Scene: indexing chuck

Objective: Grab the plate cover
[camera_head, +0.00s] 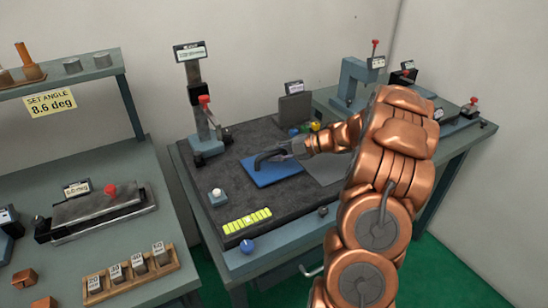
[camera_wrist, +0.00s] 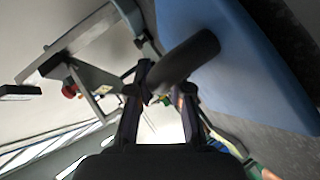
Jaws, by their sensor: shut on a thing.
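The plate cover is a flat blue plate (camera_head: 281,174) with a dark bar handle, on the dark grey surface plate in the middle of the head view. In the wrist view the blue cover (camera_wrist: 245,65) fills the upper right, and its dark handle (camera_wrist: 190,57) runs down between my fingertips. My gripper (camera_head: 287,151) comes in from the right, and in the wrist view my gripper (camera_wrist: 160,88) is shut on the handle. I cannot tell whether the cover rests on the surface or is slightly raised.
The granite surface plate (camera_head: 230,188) carries a gauge stand (camera_head: 197,115), a yellow strip (camera_head: 247,221), a white button (camera_head: 217,196) and several coloured balls (camera_head: 306,128). A blue ball (camera_head: 248,246) sits at the front edge. A side bench (camera_head: 70,235) stands left.

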